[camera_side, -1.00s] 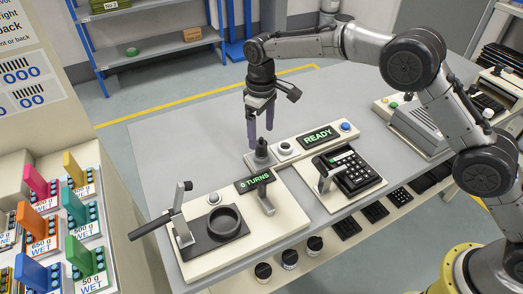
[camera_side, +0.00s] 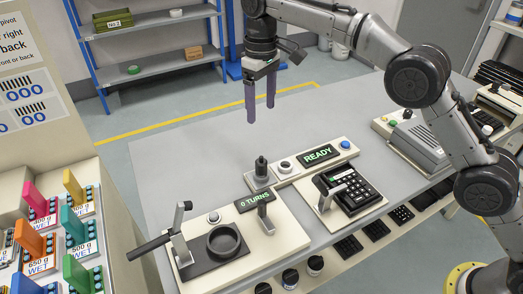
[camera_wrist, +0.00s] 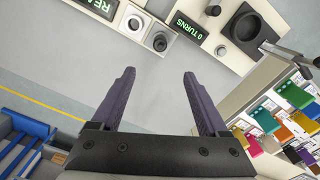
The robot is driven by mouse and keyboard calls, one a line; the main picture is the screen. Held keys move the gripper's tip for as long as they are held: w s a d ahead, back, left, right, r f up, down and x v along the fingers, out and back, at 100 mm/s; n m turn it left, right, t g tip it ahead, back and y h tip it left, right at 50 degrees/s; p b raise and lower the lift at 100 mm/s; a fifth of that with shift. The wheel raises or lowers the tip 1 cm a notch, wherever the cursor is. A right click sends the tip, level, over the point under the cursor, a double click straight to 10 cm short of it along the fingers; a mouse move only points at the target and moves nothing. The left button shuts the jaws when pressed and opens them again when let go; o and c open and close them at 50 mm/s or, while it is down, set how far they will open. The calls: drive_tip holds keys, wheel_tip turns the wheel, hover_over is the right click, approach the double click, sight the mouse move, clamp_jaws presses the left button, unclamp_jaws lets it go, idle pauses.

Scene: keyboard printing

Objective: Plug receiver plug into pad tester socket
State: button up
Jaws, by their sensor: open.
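A dark grey plug (camera_side: 261,168) stands upright on a small square base at the left end of the pale bar with the green READY display (camera_side: 320,154). From above in the wrist view it shows as a dark round shape (camera_wrist: 160,41); I cannot tell how deep it sits. A pale ring-shaped fitting with a dark centre (camera_side: 285,166) lies beside it, also in the wrist view (camera_wrist: 135,22). I cannot tell which fitting is the pad tester socket. My gripper (camera_side: 260,112) is open and empty, well above the plug. Its purple fingers (camera_wrist: 155,95) are wide apart.
A "0 TURNS" display (camera_side: 254,201) and a dark cup fixture (camera_side: 224,241) with a lever stand in front. A black keypad device (camera_side: 352,190) stands to the right. Coloured blocks (camera_side: 35,243) fill a rack at left. The grey tabletop behind (camera_side: 200,155) is clear.

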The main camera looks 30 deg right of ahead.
drive_tip(key=m, duration=2)
approach(261, 161)
wheel_tip(261, 161, down, 11)
drive_tip(key=shift+r, duration=0.1)
clamp_jaws()
drive_tip(key=c, duration=0.6)
unclamp_jaws()
drive_tip(key=shift+c, duration=0.2)
clamp_jaws()
